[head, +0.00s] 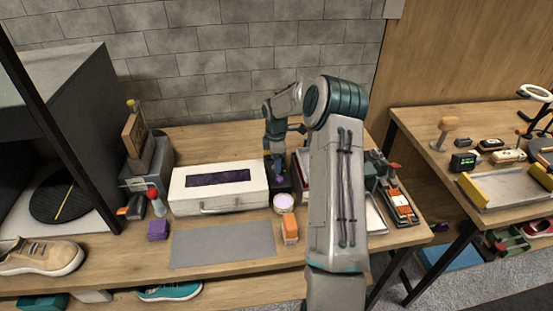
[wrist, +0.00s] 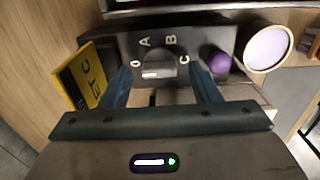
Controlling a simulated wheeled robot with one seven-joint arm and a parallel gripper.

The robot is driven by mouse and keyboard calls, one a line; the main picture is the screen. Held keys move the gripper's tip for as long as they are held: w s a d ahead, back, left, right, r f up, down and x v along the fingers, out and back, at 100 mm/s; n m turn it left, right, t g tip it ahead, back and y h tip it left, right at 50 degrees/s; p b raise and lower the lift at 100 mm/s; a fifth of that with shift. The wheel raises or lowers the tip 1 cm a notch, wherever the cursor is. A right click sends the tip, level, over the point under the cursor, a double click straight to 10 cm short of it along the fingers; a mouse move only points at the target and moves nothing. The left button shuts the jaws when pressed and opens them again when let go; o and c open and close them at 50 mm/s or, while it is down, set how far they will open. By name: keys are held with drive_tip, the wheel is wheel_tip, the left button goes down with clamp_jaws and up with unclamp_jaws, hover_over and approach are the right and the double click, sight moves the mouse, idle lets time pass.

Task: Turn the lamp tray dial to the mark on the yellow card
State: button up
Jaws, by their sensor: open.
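The dial (wrist: 160,66) is a grey knob on a dark control box (wrist: 118,48), with marks 0, A, B and C around it. A pale patch shows on the knob's lower left; I cannot tell for sure which mark it points to. The yellow card (wrist: 80,80) stands left of the dial, and its visible letters read "ETC", perhaps part of "SET C". My gripper (wrist: 161,84) is open, with one finger on each side of the dial; contact is unclear. In the head view my gripper (head: 278,174) is low over the control box, hiding the dial.
A purple button (wrist: 218,62) sits right of the dial. A round white jar (head: 283,203) and an orange block (head: 290,228) stand in front. A white case (head: 219,198) with a dark window lies to the left. The grey mat (head: 222,245) is clear.

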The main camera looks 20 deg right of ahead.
drive_tip(key=c, duration=1)
